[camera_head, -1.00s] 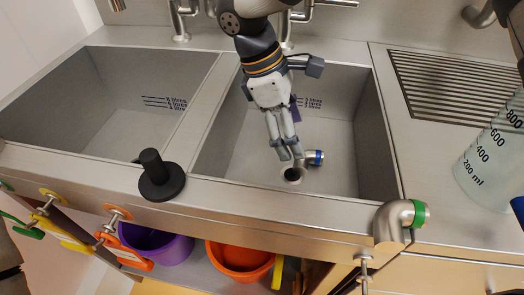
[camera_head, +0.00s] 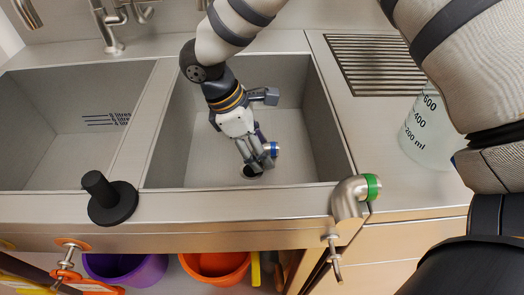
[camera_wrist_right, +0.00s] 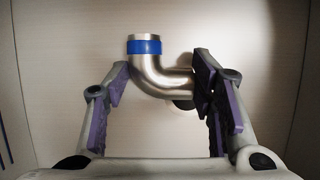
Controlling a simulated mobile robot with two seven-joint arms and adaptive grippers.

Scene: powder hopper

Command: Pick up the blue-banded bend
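The blue-banded bend (camera_head: 271,149) is a short steel elbow on the floor of the right sink basin, beside the drain hole (camera_head: 250,172). My right gripper (camera_head: 258,162) reaches down into the basin, its fingers at the bend and partly hiding it. In the right wrist view the bend (camera_wrist_right: 155,72) lies between the purple-padded fingers of the right gripper (camera_wrist_right: 163,80), its blue-banded end pointing up the picture. The fingers are spread apart. A narrow gap shows at the left finger; the right fingers overlap the other end, and contact there is unclear. My left gripper is out of view.
Basin walls surround my right gripper. A green-banded bend (camera_head: 350,197) sits at the front edge, and a black plunger-like piece (camera_head: 108,200) stands on the front rim. A beaker (camera_head: 418,135) stands at right. Purple (camera_head: 125,268) and orange buckets (camera_head: 215,267) are below. The left basin (camera_head: 60,150) is empty.

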